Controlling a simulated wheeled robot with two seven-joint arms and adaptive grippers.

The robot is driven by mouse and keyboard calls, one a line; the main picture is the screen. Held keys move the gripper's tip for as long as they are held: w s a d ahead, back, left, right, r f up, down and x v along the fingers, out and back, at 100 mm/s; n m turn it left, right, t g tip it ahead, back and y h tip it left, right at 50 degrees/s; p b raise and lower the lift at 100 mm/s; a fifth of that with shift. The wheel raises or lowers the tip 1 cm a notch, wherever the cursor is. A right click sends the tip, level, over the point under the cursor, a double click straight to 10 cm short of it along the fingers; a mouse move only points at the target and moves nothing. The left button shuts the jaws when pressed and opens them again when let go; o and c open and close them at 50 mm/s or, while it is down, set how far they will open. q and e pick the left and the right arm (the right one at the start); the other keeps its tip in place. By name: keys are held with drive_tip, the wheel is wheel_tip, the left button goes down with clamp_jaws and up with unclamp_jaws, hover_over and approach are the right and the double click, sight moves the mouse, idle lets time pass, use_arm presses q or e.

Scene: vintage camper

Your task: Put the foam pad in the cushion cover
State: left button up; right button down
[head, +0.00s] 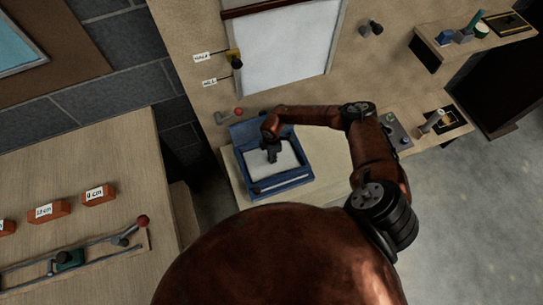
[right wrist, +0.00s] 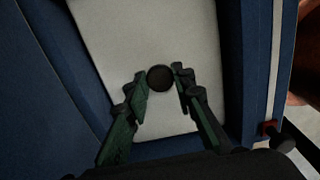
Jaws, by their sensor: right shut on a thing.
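The cushion cover (head: 240,165) is a blue, open box-like shape on the wooden bench, with a pale strip along its near side. The foam pad (head: 288,157) is a white slab within the cover's blue walls in the head view. In the right wrist view the pad (right wrist: 120,35) lies between blue sides (right wrist: 232,60), and a small red-and-black piece (right wrist: 270,128) sits at the right side. My right gripper (head: 272,155) is over the pad, its fingers (right wrist: 160,80) shut on a dark round knob on the pad. Whether the pad rests on the bottom cannot be told. My left gripper is not in view.
A red-knobbed lever (head: 237,112) stands just behind the cover. A white panel (head: 290,45) and two labelled switches are further back. A small control box (head: 395,130) is to the right. A left bench holds orange labelled blocks (head: 98,195) and a slider (head: 70,260).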

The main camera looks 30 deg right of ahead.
drive_tip(key=c, duration=1.6)
unclamp_jaws()
drive_tip(key=shift+f, duration=0.1)
use_arm(q)
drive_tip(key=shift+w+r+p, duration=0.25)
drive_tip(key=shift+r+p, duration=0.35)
drive_tip(key=shift+p, duration=0.05)
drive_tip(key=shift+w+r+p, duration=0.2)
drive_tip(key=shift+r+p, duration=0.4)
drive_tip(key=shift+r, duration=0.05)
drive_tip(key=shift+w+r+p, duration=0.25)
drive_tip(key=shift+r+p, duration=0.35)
drive_tip(key=shift+p, duration=0.05)
use_arm(e)
drive_tip(key=shift+r, duration=6.15)
